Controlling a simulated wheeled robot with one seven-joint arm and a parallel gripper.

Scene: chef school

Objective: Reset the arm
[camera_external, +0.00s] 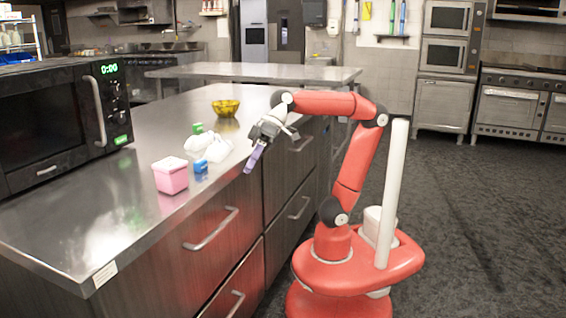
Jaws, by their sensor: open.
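My red arm reaches from its base on the right toward the steel counter (140,200). My gripper (256,158) hangs near the counter's right edge, tilted down and to the left. A light purple piece shows at its end; I cannot tell whether it is a finger or a separate thing. The gap between the fingers is too small to make out. The gripper is to the right of a cluster of small things on the counter and looks apart from them.
On the counter are a pink box (171,179), a blue item (200,168), white items (217,150), a green item (197,128) and a yellow bowl (226,107). A black microwave (50,120) stands at left. Drawer handles (212,230) stick out. The floor at right is clear.

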